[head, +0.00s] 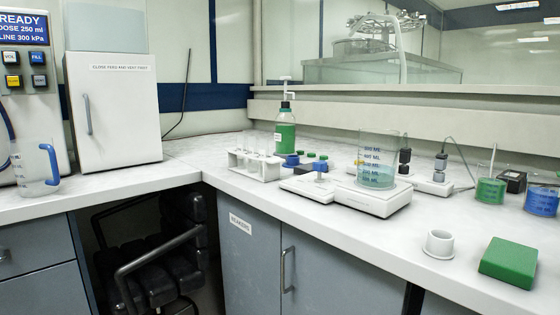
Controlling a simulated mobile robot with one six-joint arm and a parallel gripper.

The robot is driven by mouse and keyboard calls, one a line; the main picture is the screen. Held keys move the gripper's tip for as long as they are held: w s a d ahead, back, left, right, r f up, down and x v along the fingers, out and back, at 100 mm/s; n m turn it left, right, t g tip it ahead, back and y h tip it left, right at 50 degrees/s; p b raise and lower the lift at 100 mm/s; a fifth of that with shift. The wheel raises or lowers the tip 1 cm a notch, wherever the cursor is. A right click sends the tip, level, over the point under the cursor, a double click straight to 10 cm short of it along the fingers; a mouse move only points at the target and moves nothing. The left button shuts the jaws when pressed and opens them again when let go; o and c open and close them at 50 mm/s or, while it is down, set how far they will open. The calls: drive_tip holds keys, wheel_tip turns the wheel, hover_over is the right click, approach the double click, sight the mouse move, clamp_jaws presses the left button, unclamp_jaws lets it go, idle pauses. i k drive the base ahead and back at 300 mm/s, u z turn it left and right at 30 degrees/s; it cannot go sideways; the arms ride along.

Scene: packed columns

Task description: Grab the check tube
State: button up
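A small white rack (266,172) stands on the counter left of centre, near the counter's inner corner. Several clear tubes (252,143) stand upright in it, faint against the pale wall. I cannot tell which one, if any, is the check tube, since no label on them can be read. My gripper and arm do not show in this view.
A green bottle (285,135) stands behind the rack. To its right is a white device (385,203) bearing a beaker (379,167). A white ring-like cup (439,243) and a green block (509,262) lie at front right. A jug (35,168) stands far left.

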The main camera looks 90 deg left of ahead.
sight(264, 145)
drive_tip(key=u, duration=0.1)
drive_tip(key=i, duration=0.35)
drive_tip(key=z, duration=0.55)
drive_tip(key=k, duration=0.15)
drive_tip(key=u, duration=3.1)
drive_tip(key=k, duration=0.3)
drive_tip(key=u, duration=2.15)
